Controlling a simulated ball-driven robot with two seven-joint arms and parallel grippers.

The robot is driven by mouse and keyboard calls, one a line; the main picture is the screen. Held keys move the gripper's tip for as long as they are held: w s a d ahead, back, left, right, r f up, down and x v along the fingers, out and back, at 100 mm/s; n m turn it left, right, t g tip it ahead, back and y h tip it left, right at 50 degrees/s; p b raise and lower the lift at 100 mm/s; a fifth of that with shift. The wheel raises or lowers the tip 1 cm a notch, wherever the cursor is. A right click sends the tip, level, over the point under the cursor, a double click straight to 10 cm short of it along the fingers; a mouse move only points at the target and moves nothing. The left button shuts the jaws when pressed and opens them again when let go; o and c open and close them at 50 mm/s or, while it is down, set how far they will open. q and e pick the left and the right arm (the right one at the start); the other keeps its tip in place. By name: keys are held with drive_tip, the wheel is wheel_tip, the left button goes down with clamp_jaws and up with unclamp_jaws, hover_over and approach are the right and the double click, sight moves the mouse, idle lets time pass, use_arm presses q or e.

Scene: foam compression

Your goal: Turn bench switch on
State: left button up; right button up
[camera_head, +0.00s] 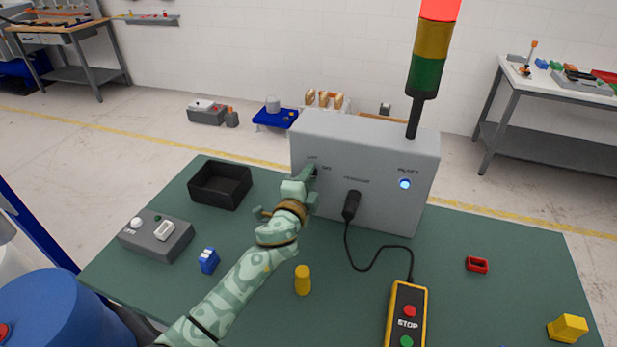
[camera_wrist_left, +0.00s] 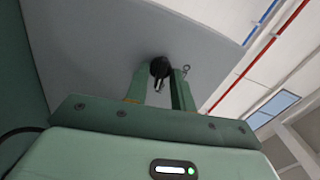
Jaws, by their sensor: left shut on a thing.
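A grey control box (camera_head: 400,150) stands at the back of the green bench. My left gripper (camera_head: 311,176) reaches its front face at the left, at the OFF/ON marking. In the left wrist view my left gripper (camera_wrist_left: 160,88) has its two fingers on either side of a black rotary switch knob (camera_wrist_left: 160,67), shut on it. The knob has a pale pointer mark; which setting it stands at I cannot tell. In the head view my gripper mostly hides the knob. My right gripper is not in view.
A lit blue-white button (camera_head: 404,184) and a black plug (camera_head: 351,205) are on the box. A signal tower (camera_head: 430,60) shows red on top. The stop pendant (camera_head: 407,315), a yellow cylinder (camera_head: 303,280), black tray (camera_head: 220,186) and grey button box (camera_head: 155,237) lie around my arm.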

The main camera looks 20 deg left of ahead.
use_arm(q)
drive_tip(key=shift+m, duration=0.7)
drive_tip(key=o, duration=0.6)
drive_tip(key=shift+o, duration=0.2)
drive_tip(key=s, duration=1.6)
drive_tip(key=shift+s+a+p, duration=0.2)
drive_tip(key=shift+p, duration=0.2)
drive_tip(key=shift+f, duration=0.1)
